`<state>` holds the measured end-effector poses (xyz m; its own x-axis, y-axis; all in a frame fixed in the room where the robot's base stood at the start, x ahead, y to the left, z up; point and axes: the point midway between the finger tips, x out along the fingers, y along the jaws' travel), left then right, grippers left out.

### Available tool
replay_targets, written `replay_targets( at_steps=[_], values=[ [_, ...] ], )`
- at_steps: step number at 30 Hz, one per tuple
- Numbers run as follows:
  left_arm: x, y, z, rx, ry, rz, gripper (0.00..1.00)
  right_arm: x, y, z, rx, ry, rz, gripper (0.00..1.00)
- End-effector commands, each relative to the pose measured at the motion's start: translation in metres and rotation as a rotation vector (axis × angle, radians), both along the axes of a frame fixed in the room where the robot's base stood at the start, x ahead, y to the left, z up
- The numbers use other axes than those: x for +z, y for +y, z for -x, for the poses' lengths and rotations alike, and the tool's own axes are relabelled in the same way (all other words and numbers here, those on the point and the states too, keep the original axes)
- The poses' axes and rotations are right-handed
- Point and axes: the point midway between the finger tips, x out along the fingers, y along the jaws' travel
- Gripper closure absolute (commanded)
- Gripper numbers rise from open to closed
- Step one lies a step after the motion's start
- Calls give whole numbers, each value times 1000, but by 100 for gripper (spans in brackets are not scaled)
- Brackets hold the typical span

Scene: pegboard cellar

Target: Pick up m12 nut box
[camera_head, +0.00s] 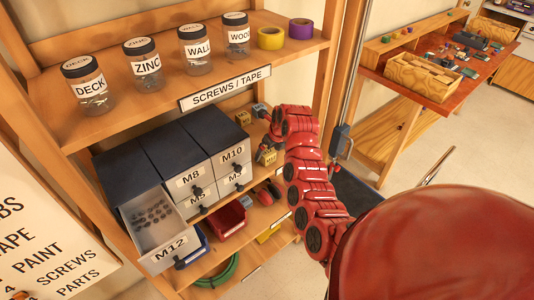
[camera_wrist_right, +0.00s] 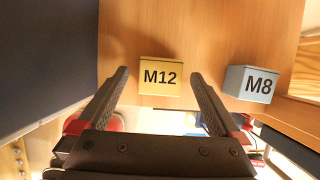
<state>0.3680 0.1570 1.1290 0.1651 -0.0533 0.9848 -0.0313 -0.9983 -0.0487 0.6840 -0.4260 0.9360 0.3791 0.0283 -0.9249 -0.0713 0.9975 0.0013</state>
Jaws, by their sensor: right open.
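The M12 nut box (camera_wrist_right: 160,78) is a small yellow box with a black M12 label, standing on a wooden shelf. In the head view a small yellow box (camera_head: 243,118) beside the drawer cabinet looks like it, but its label is too small to read. My right gripper (camera_wrist_right: 157,80) is open and empty. Its two dark fingers point at the box, one toward each side, with the box around and beyond the tips; contact cannot be told. In the head view my red right arm hides most of the right gripper (camera_head: 269,140). My left gripper is not in view.
A grey M8 box (camera_wrist_right: 250,83) stands just right of the M12 box. A dark-topped drawer cabinet (camera_head: 187,128) is close on the left, its M12 drawer (camera_head: 160,220) pulled open. The screws and tape shelf (camera_head: 130,105) with jars and tape rolls lies above.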

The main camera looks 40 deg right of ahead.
Motion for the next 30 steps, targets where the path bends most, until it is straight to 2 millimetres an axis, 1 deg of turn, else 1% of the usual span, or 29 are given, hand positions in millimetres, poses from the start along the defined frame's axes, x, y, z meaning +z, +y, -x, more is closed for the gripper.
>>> replay_targets(
  at_steps=[1,3,8,15,16,20,21,23,24,26,27,29,30],
  values=[
    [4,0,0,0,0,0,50,-2,0,-2,1,0,1,0],
    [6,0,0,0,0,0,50,-9,0,-4,2,4,0,0],
    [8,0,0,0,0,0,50,-16,0,-7,0,-1,2,0],
    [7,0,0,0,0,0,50,-18,0,-8,0,-2,2,0],
    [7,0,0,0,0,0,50,-18,0,-8,0,-2,2,2],
    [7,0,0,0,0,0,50,-18,0,-8,0,-2,2,25],
    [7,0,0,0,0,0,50,-18,0,-8,0,-2,2,32],
    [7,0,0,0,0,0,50,-18,0,-8,0,-2,2,43],
    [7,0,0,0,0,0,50,-18,0,-8,0,-2,2,50],
    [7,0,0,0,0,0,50,-18,0,-8,0,-2,2,61],
    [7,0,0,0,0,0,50,-18,0,-8,0,-2,2,68],
    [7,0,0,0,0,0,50,-18,0,-8,0,-2,2,79],
    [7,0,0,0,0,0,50,-18,0,-8,0,-2,2,86]
  ],
)
